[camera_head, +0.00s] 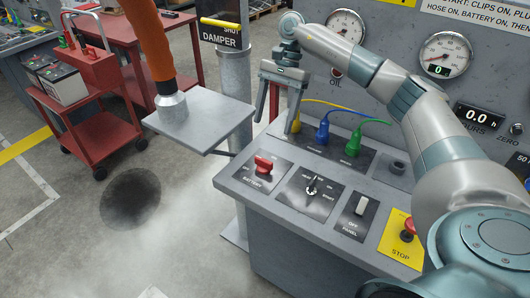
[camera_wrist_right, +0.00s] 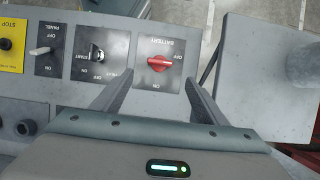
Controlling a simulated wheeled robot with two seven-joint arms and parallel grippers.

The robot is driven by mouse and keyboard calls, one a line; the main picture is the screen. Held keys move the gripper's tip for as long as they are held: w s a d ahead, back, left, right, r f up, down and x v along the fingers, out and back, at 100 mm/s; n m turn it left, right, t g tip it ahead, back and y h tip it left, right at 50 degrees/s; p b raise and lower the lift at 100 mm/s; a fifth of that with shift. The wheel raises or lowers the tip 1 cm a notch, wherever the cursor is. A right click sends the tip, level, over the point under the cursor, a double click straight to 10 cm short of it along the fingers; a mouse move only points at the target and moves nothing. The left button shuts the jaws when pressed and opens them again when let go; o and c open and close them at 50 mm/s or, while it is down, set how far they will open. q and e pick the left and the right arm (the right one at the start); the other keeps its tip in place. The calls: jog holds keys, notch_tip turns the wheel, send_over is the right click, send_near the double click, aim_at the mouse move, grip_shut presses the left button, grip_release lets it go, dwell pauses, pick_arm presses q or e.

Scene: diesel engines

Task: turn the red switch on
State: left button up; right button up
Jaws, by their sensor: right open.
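The red switch (camera_head: 264,164) is a rotary knob on a dark plate marked BATTERY, at the left of the sloped grey console. In the right wrist view the red switch (camera_wrist_right: 160,62) lies crosswise, its handle level across the picture beside the OFF label; ON is printed below it. My right gripper (camera_head: 276,122) hangs above the back of the console, behind and above the switch, with its fingers apart and empty. In the wrist view the two fingers of the right gripper (camera_wrist_right: 157,82) point toward the switch without touching it. My left gripper is not in view.
Right of it are a start key switch (camera_head: 312,186), a white panel toggle (camera_head: 361,205) and a red stop button (camera_head: 407,230). Yellow, blue (camera_head: 322,132) and green (camera_head: 353,144) plugs with cables stand behind. A grey plate (camera_head: 199,119) stands left of the console.

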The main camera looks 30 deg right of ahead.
aim_at(264, 159)
jog(key=p+x, duration=0.3)
jog(key=x, duration=0.7)
jog(key=shift+p+x, duration=0.35)
jog(key=shift+x, duration=0.55)
jog(key=c, duration=1.1)
